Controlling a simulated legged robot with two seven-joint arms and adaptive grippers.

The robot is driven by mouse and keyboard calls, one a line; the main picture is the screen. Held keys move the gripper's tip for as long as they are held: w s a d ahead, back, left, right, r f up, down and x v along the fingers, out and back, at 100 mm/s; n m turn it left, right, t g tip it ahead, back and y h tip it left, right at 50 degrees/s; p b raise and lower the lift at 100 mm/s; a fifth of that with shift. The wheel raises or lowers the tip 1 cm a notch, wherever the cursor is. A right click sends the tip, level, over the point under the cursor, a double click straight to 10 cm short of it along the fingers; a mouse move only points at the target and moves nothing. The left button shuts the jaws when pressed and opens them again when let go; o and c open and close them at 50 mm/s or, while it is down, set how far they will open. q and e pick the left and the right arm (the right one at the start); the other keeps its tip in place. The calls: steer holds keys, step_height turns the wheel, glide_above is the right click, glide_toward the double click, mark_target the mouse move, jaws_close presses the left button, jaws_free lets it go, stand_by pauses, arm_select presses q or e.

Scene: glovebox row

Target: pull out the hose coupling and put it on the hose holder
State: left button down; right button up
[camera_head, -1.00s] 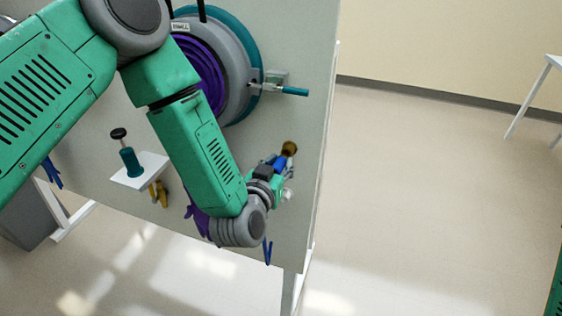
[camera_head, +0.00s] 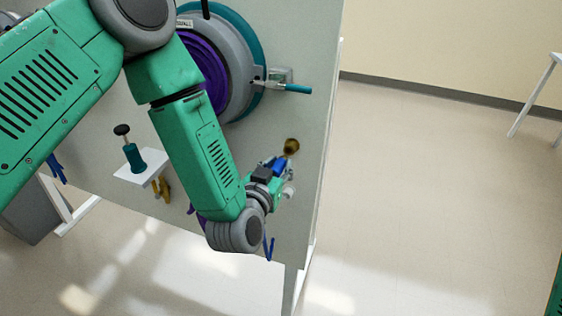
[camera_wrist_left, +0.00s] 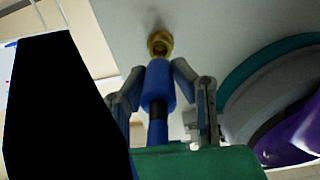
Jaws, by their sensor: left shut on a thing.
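The blue hose coupling (camera_head: 279,167) is held between the fingers of my left gripper (camera_head: 282,164), close to the grey panel. In the left wrist view the blue coupling (camera_wrist_left: 157,85) with a dark band stands between both fingers (camera_wrist_left: 160,88). The brass fitting (camera_head: 291,146) is on the panel just beyond the coupling's end; it also shows in the wrist view (camera_wrist_left: 160,43). A narrow gap seems to show between them in the head view. A blue hook (camera_head: 268,248) hangs below my wrist; I cannot tell which part is the hose holder. My right gripper is out of view.
A round port with a teal rim (camera_head: 259,48) and a latch with a teal handle (camera_head: 297,89) are above the gripper.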

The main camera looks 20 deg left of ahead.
arm_select(q)
steer(key=shift+s+r+p, duration=0.15)
steer(key=shift+s+p, duration=0.05)
steer(key=shift+s, duration=0.75)
steer(key=shift+s+r+p, duration=0.1)
steer(key=shift+s+p, duration=0.05)
steer(key=shift+s, duration=0.8)
